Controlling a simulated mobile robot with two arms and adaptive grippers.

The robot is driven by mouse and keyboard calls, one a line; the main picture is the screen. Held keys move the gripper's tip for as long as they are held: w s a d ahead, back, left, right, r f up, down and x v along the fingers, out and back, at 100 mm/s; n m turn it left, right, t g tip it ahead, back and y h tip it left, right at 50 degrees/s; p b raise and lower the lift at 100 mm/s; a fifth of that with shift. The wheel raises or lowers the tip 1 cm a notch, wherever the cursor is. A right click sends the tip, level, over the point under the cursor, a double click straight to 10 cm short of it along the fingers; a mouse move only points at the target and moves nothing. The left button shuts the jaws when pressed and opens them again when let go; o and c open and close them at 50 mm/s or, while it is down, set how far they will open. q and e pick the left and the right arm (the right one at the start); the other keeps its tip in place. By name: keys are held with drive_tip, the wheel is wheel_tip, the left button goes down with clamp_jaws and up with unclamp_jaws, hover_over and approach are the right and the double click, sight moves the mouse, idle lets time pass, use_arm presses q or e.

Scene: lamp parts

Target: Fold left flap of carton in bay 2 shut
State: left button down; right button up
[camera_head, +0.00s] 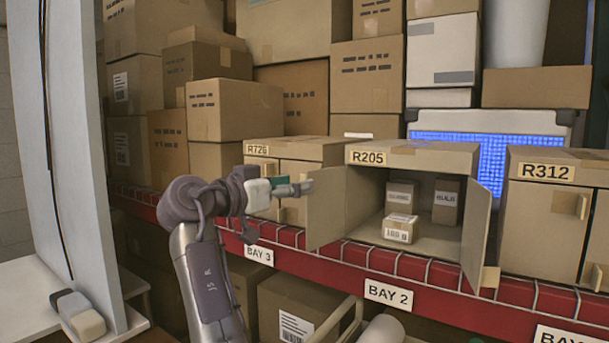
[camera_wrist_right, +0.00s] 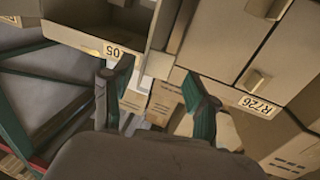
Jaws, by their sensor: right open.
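The carton R205 (camera_head: 410,153) stands on the shelf above the BAY 2 label, its front open. Its left flap (camera_head: 325,208) stands swung outward to the left. Its right flap (camera_head: 477,232) also stands open. Small boxes (camera_head: 401,229) sit inside. My right gripper (camera_head: 300,187) is just left of the left flap's outer face, near its upper part; I cannot tell whether it touches. In the right wrist view its green fingers (camera_wrist_right: 157,72) are apart, and the carton (camera_wrist_right: 85,40) shows upside down at upper left. My left gripper is not in view.
Carton R726 (camera_head: 290,150) stands close on the left, behind my right gripper. Carton R312 (camera_head: 542,215) is on the right, with its front closed. The red shelf edge (camera_head: 340,262) runs below. Stacked boxes (camera_head: 235,108) fill the back.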

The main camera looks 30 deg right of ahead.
sight(321, 205)
drive_tip(key=shift+w+d+p, duration=0.15)
drive_tip(key=shift+d+p, duration=0.05)
drive_tip(key=shift+d, duration=0.75)
drive_tip(key=shift+w+d+p, duration=0.15)
drive_tip(key=shift+d+p, duration=0.05)
drive_tip(key=shift+d, duration=0.75)
clamp_jaws()
